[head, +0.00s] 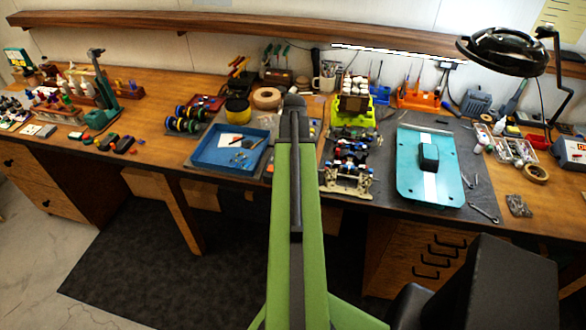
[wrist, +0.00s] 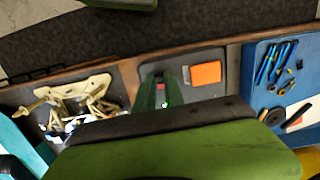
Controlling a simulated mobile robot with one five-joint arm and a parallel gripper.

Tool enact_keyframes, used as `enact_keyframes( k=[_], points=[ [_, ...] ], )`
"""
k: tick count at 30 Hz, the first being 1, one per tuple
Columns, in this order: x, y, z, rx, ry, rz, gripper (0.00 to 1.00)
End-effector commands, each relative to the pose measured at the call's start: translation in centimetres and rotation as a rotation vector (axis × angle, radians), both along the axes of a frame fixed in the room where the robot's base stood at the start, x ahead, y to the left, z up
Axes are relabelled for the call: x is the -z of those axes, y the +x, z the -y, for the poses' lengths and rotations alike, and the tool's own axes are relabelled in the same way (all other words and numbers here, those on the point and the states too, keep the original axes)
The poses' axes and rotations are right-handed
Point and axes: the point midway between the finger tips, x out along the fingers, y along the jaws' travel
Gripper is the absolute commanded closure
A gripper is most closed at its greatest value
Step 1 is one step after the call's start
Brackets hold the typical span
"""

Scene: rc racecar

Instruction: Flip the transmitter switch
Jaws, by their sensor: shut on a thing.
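A flat grey unit with an orange panel, which looks like the transmitter (wrist: 185,61), lies near the bench's front edge in the wrist view. A small red part, perhaps its switch (wrist: 158,79), sits beside the orange panel. My gripper (wrist: 160,92) reaches over the unit's left part, its green fingers close around that red part. The exact contact is too small to tell. A green light shows just below the fingers. In the head view my green arm hides most of the unit.
A blue tray (head: 213,160) with tools lies left of my arm. A racecar chassis (head: 350,165) and a teal car body (head: 408,190) lie to the right. A desk lamp (head: 500,50) overhangs the right. Tools and bins line the back.

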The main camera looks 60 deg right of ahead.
Motion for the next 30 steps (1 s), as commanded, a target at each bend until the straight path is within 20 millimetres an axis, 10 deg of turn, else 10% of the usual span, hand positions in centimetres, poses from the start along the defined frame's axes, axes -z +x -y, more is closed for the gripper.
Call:
enact_keyframes(
  k=[14,15,20,30],
  points=[
    [0.02,0.17,0.23,-0.001,0.109,-0.036,1.0],
    [0.02,0.17,0.23,-0.001,0.109,-0.036,0.84],
    [0.01,0.16,0.25,-0.001,0.108,-0.036,0.65],
    [-0.27,0.15,0.32,-0.001,0.107,-0.036,0.65]
  ],
)
